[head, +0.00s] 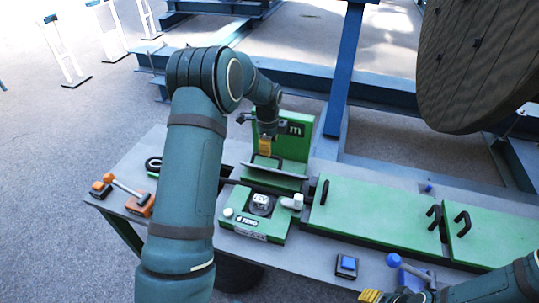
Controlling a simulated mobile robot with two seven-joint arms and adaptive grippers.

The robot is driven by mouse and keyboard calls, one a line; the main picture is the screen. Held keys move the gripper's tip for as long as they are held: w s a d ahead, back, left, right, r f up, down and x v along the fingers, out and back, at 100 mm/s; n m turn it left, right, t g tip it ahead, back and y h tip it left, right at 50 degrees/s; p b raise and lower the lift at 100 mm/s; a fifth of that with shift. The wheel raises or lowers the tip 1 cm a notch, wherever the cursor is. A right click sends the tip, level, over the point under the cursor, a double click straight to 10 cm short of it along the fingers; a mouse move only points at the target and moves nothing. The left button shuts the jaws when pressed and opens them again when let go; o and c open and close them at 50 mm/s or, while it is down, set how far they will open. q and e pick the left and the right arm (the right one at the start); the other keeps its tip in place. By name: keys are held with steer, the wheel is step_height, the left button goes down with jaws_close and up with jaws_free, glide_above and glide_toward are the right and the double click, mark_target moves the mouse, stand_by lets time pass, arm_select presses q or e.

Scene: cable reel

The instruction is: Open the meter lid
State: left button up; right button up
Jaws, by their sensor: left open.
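My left gripper (265,147) points down, open, just above a dark handle (268,160) on a green lid behind the meter. This lid (272,180) seems partly raised, with a grey edge along it; contact with the gripper is unclear. A green upright panel marked "m" (295,130) stands right behind. The green meter unit (255,225) with a round dial (262,203) sits in front, with a white knob at each side. My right gripper (370,296) shows only yellow fingertips at the bottom edge; its opening cannot be made out.
Long green covers (375,212) with black handles lie to the right. A blue-knobbed lever (393,260) and a blue button (347,264) are near the front edge. An orange-knobbed lever (125,188) is at left. A large wooden reel (480,60) hangs over the right.

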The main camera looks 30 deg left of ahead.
arm_select(q)
steer(key=shift+w+f, duration=0.15)
steer(key=shift+f, duration=1.2)
steer(key=shift+w+f, duration=0.1)
steer(key=shift+f, duration=1.2)
steer(key=shift+c, duration=0.3)
jaws_close()
